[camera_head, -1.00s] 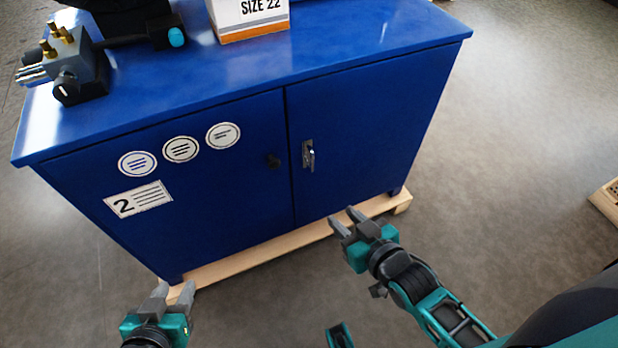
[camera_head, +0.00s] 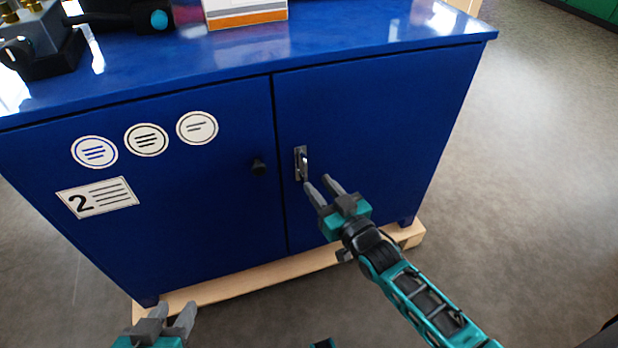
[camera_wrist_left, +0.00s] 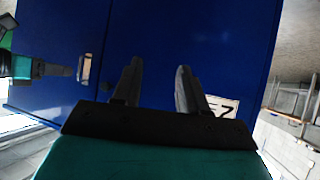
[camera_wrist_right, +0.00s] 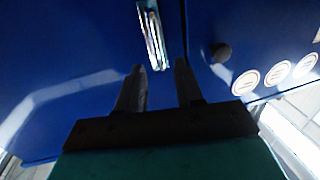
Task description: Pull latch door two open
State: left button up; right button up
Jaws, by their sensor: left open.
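The blue cabinet has two shut doors. The left door (camera_head: 190,235) carries a "2" label (camera_head: 97,198), several round stickers and a small black knob (camera_head: 258,167). The right door (camera_head: 375,120) carries a silver latch handle (camera_head: 302,164) near the seam. My right gripper (camera_head: 322,186) is open and empty, just below and in front of the latch; in the right wrist view the latch (camera_wrist_right: 153,38) lies ahead of the fingertips, apart from them. My left gripper (camera_head: 172,312) is open and empty, low in front of the left door's bottom edge.
The cabinet stands on a pale wooden pallet (camera_head: 240,282). On its top are a grey device with brass fittings (camera_head: 35,40) and an orange-and-white box (camera_head: 245,12). The grey floor to the right is clear.

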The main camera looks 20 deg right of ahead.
aim_at(309, 174)
jog(key=b+x, duration=0.1)
jog(key=x, duration=0.4)
jog(key=shift+w, duration=0.1)
jog(key=shift+c, duration=0.5)
grip_shut()
dwell(0.8)
